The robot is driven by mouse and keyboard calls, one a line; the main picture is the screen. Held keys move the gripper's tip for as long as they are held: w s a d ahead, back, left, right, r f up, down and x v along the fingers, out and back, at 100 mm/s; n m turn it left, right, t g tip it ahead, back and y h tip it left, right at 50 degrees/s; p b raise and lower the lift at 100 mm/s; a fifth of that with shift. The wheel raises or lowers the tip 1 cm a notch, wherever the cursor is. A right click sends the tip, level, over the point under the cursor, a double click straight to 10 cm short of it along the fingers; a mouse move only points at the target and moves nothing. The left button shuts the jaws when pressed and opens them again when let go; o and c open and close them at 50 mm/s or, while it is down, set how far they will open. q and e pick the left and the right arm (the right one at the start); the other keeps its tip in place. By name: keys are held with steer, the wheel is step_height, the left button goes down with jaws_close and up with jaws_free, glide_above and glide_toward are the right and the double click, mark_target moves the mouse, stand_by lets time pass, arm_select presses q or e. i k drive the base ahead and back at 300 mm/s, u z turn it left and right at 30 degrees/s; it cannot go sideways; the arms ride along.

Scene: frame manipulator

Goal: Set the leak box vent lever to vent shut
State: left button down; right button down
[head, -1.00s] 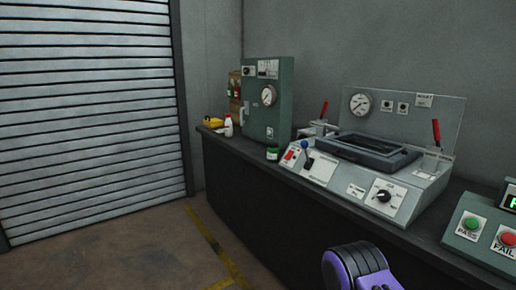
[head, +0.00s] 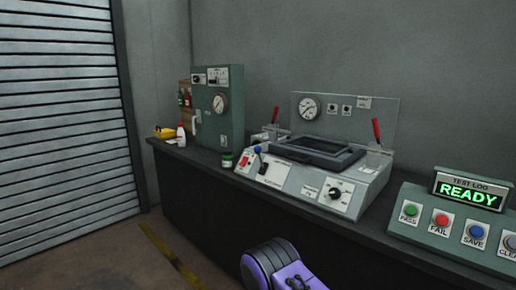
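The labels are too small to read, so I cannot tell which position is vent shut. Neither gripper is in view. A purple and black part of my arm shows at the bottom, apart from the box.
Red-handled clamps (head: 376,130) flank the tray. A black dial (head: 335,193) is on the front. A TEST LOG panel (head: 465,190) reading READY is at right.

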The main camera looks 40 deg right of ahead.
mark_target(257, 149)
steer(key=z, duration=0.15)
steer(key=i, duration=0.7)
steer(key=z, duration=0.6)
